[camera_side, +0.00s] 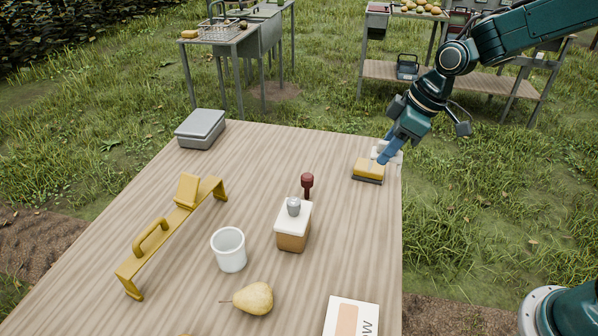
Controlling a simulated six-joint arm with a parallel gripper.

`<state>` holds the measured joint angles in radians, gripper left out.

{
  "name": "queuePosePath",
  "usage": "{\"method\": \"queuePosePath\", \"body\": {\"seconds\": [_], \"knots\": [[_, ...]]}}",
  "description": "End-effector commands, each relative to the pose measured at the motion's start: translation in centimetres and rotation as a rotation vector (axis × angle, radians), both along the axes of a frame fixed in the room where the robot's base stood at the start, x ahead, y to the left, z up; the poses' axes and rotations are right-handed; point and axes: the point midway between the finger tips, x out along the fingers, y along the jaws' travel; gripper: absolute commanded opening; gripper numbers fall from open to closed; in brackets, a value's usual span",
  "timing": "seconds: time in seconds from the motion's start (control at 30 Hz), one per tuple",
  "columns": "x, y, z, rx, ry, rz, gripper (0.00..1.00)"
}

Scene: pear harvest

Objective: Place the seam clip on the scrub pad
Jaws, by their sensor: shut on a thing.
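The scrub pad (368,170), a yellow block with a dark underside, lies near the far right corner of the table. My gripper (385,158) points down at its far right end and is shut on a small pale piece (397,157), which appears to be the seam clip. The blue finger covers the middle of this piece, so its full shape is hidden. I cannot tell whether the piece touches the pad or the table.
A dark red-handled tool (307,182), a white-topped box (292,230), a white cup (229,250), a pear (254,298), a yellow handled frame (172,228) and a grey case (201,128) stand on the table (270,160). A printed card (351,316) lies in front.

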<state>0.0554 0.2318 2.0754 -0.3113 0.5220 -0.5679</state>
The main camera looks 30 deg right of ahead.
Motion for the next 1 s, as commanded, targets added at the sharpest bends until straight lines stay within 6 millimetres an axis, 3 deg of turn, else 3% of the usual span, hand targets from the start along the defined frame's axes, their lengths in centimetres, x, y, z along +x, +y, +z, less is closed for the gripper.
{"method": "queuePosePath", "body": {"seconds": [0.17, 0.47, 1.0], "knots": [[1.5, -0.5, 0.4, 0.000, 0.000, -0.001, 0.14], [6.2, -2.6, 1.7, 0.000, 0.000, 0.009, 0.14], [14.1, -9.5, 3.7, -0.001, -0.002, 0.048, 0.14]]}}
